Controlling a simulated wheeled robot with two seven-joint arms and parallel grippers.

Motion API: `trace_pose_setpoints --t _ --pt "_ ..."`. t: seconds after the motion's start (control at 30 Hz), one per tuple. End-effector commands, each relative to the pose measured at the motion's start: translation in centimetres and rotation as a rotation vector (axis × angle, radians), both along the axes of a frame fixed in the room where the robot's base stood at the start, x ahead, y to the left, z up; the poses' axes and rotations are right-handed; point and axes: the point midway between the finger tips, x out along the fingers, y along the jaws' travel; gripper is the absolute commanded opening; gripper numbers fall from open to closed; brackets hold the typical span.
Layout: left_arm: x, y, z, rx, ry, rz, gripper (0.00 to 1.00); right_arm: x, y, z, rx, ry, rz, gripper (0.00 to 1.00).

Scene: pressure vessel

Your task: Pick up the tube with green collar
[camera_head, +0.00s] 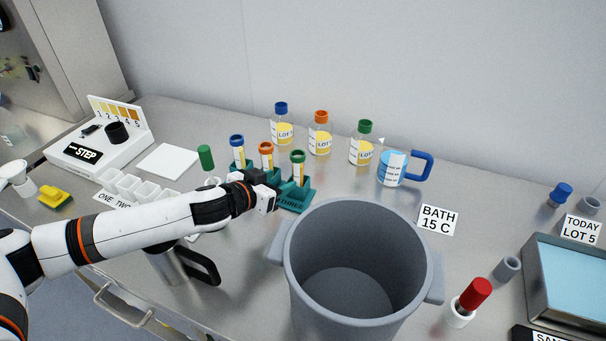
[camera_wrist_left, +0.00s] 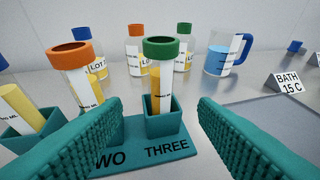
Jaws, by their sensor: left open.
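The tube with green collar (camera_head: 298,168) stands upright in the right-hand slot of a teal rack (camera_head: 298,203). In the left wrist view the green-collared tube (camera_wrist_left: 160,75) holds yellow contents and stands in the slot marked THREE. My left gripper (camera_head: 272,190) is at the front of the rack. In the left wrist view its two teal ribbed fingers (camera_wrist_left: 165,135) are apart, with the green-collared tube between and beyond them, untouched. A tube with orange collar (camera_head: 267,156) and one with blue collar (camera_head: 237,149) stand to its left. My right gripper does not show.
Bottles with blue (camera_head: 282,125), orange (camera_head: 320,135) and green (camera_head: 363,145) caps stand behind the rack. A blue-handled jug (camera_head: 392,170) stands right of them. A large grey pot (camera_head: 357,265) stands in front, close to my left gripper. A steel jug (camera_head: 165,262) is under my arm.

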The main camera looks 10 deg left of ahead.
Motion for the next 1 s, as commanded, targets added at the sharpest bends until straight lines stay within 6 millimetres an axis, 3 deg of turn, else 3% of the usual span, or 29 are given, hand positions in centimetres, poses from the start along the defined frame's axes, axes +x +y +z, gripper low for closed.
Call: trace_pose_setpoints --t 0.3,0.57,1.0 --pt "4.3 -2.0 -1.6 0.001 -0.003 -0.001 0.54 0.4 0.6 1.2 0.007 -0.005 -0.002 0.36" --pt "5.6 -2.5 -2.2 0.001 -0.002 -0.001 0.54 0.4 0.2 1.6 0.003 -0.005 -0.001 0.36" --pt "9.5 -4.4 -3.7 0.002 -0.002 0.000 0.54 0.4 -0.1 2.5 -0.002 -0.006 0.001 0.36"
